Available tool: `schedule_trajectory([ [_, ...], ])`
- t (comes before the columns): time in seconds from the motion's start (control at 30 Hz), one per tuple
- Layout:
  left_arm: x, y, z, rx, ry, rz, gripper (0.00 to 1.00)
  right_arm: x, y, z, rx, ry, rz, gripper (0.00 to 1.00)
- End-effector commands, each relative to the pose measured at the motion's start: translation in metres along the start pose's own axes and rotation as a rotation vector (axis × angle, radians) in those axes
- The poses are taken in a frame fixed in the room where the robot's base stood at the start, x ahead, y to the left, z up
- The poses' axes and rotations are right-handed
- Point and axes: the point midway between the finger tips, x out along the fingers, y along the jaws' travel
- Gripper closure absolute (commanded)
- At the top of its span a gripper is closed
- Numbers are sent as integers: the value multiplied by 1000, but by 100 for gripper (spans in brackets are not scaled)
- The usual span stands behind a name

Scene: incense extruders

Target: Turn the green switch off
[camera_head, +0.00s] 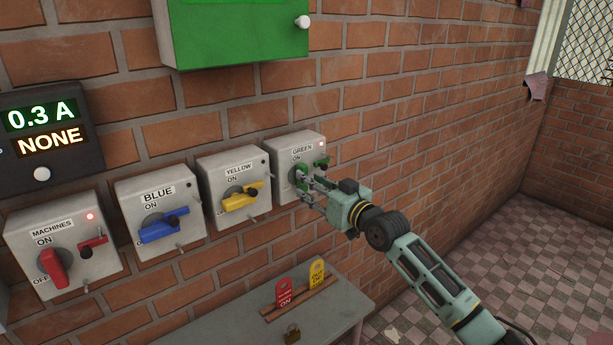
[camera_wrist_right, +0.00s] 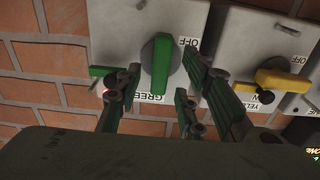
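The green switch box (camera_head: 283,155) is the rightmost box on the brick wall. In the wrist view its green knob (camera_wrist_right: 160,65) stands upright in the picture, one end near the GREEN label, with OFF to its side; its ON mark is hidden there. A small green lever (camera_wrist_right: 104,71) sits beside the knob. My right gripper (camera_head: 306,186) is at the box front and partly hides the knob in the head view. Its fingers (camera_wrist_right: 162,60) are apart, one on each side of the knob, with gaps visible. My left gripper is not in view.
The yellow switch box (camera_head: 225,163), blue switch box (camera_head: 133,197) and machines box (camera_head: 74,262) stand in a row to the left. Below is a grey table (camera_head: 230,328) with red and yellow tags (camera_head: 317,274) and a padlock (camera_head: 292,334).

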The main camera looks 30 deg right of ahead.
Motion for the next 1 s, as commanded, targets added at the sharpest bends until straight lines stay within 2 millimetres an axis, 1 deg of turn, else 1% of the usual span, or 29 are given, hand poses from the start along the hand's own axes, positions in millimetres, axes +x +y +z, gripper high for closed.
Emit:
schedule_trajectory([
  [0.03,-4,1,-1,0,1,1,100,8,0,-3,2,1,0,64],
  [0.1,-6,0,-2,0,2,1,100,15,0,-2,2,0,1,64],
  [0.2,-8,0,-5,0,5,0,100,23,0,-1,0,0,1,64],
  [0.33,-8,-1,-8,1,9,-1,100,27,0,0,0,-1,0,64],
  [0.57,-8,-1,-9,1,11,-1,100,27,0,1,-1,-1,0,64],
  [0.9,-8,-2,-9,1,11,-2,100,27,0,1,-1,-1,0,94],
  [0.97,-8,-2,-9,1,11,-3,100,27,0,1,-1,-1,1,99],
  [1.0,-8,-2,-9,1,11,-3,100,27,0,1,-1,-1,1,100],
])
